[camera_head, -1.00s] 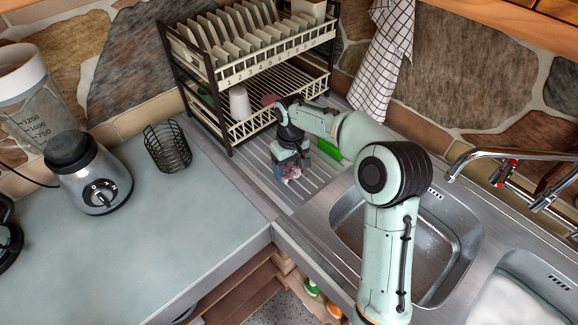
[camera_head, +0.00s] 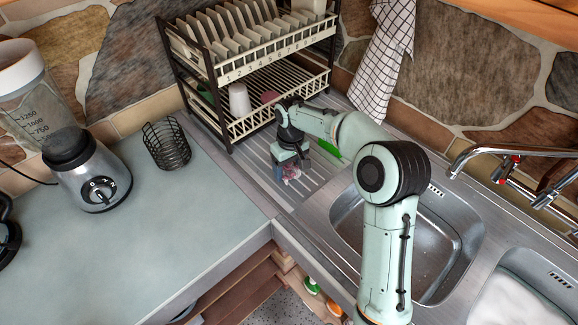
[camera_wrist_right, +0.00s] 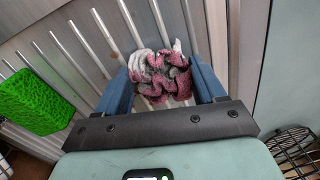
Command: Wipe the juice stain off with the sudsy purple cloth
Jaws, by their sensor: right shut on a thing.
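The purple cloth (camera_wrist_right: 162,76) is a crumpled pink-purple and whitish-grey bundle between the blue fingers of my right gripper (camera_wrist_right: 163,88). The gripper is shut on it. In the head view, the cloth (camera_head: 291,172) shows below my right gripper (camera_head: 288,168), low over the ribbed metal drainboard (camera_head: 312,185). I cannot tell whether the cloth touches the ribs. No juice stain can be made out in either view; the arm and cloth hide part of the drainboard. My left gripper is not in view.
A green sponge (camera_wrist_right: 35,100) lies close beside the gripper on the drainboard. A dish rack (camera_head: 240,128) with plates and a cup stands behind. The sink (camera_head: 440,255) is at the right. A wire basket (camera_head: 167,146) and blender (camera_head: 98,180) stand on the left counter, otherwise mostly clear.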

